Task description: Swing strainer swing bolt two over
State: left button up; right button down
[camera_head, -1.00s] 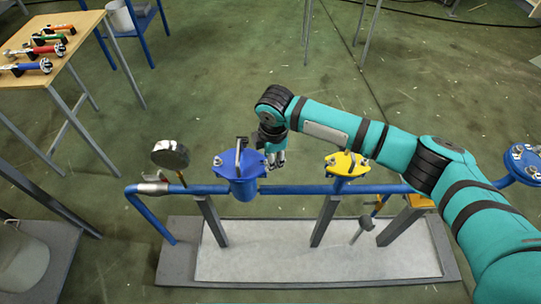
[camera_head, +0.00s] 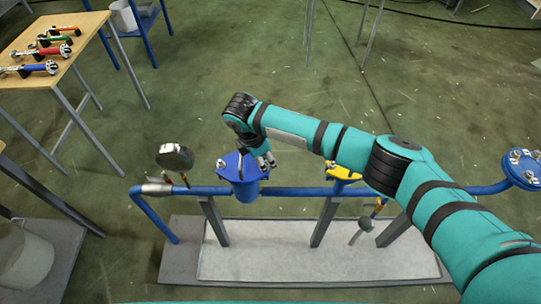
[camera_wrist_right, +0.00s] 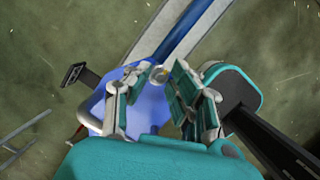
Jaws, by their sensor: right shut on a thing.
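The strainer (camera_head: 243,190) is a blue pot with a flat blue lid, set in the blue pipe left of centre in the head view. Bright bolt fittings show at its lid edge, with a swing bolt (camera_head: 221,163) at the left. My right gripper (camera_head: 266,161) is at the lid's right side. In the wrist view, the right gripper (camera_wrist_right: 158,95) has its fingers over the blue lid (camera_wrist_right: 148,115). A small metal swing bolt (camera_wrist_right: 161,72) shows between the fingertips, and the jaws are shut on it. Which numbered bolt it is cannot be told. My left gripper is out of view.
A round gauge (camera_head: 174,157) stands left of the strainer. A yellow-topped fitting (camera_head: 345,174) and a blue flange (camera_head: 523,168) lie along the pipe to the right. A wooden table (camera_head: 86,48) with tools stands at upper left. Open floor lies behind the pipe.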

jog(key=shift+a+h, duration=0.4)
jog(key=shift+h, duration=0.2)
jog(key=c, duration=1.4)
grip_release()
jog(key=shift+r, duration=0.1)
jog(key=v, duration=1.2)
jog(key=shift+s+f, duration=0.1)
jog(key=shift+f, duration=0.1)
